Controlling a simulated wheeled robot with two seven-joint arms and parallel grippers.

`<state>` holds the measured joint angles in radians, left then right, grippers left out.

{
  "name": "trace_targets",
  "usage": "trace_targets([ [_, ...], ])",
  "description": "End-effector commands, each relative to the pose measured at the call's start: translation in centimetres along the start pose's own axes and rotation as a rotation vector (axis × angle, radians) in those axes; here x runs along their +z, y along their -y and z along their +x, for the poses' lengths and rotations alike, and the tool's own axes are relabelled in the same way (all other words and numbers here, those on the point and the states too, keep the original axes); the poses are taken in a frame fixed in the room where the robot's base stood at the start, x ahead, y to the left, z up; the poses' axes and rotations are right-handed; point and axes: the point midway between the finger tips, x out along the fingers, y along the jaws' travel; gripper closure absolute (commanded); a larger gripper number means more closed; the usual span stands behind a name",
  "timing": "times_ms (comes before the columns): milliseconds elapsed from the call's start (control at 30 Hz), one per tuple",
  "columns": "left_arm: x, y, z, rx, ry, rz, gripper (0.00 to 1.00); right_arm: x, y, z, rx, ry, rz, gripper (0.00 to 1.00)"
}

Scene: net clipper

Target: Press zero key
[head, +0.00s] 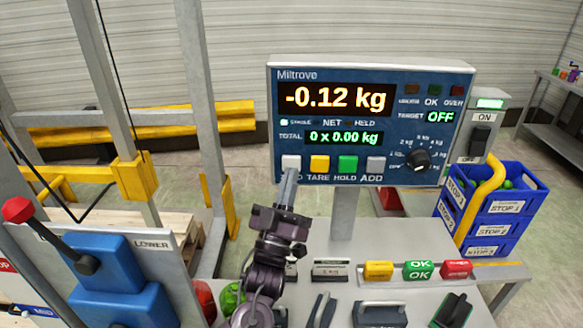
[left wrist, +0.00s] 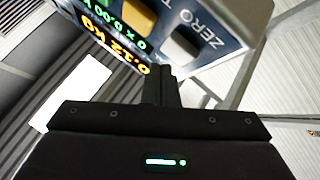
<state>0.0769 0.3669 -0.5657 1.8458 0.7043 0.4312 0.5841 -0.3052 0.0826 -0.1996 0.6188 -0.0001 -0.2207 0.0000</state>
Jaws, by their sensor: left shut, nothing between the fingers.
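The indicator panel (head: 430,90) faces me and reads -0.12 kg in orange. The zero key (head: 291,162) is the pale key at the left end of its key row, and its label is partly hidden by my fingers. My left gripper (head: 289,177) is shut and empty, its fingers pointing up at the lower part of this key. In the left wrist view the fingertips (left wrist: 160,75) lie close to the pale key (left wrist: 180,47) beside the ZERO label. I cannot tell whether they touch it. My right gripper is not in view.
The yellow tare key (head: 320,163), green hold key (head: 348,164) and grey add key (head: 375,165) sit right of zero. A rotary knob (head: 416,159) is farther right. Blue crates (head: 488,212) stand at the right, and a red-knobbed lever (head: 20,211) at the left.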

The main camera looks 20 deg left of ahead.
Motion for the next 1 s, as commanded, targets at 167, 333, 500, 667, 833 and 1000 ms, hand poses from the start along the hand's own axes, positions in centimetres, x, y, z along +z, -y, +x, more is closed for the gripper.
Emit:
trace_targets([
  [167, 0.03, 0.02, 0.05, 0.000, 0.001, 0.000, 1.00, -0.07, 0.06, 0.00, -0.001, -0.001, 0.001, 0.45],
  [333, 0.03, 0.01, 0.03, 0.000, 0.001, 0.000, 1.00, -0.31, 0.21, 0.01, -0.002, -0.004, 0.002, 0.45],
  [500, 0.02, 0.01, 0.02, 0.000, 0.001, 0.000, 1.00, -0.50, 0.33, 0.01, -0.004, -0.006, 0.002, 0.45],
  [667, 0.03, 0.01, 0.01, 0.000, 0.001, 0.000, 1.00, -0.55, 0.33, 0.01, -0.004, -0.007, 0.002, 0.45],
  [833, 0.02, 0.01, 0.01, 0.000, 0.001, 0.000, 1.00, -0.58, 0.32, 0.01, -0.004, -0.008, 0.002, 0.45],
  [1000, 0.03, 0.01, 0.01, 0.000, 0.001, 0.000, 1.00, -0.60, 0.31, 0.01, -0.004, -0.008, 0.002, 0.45],
])
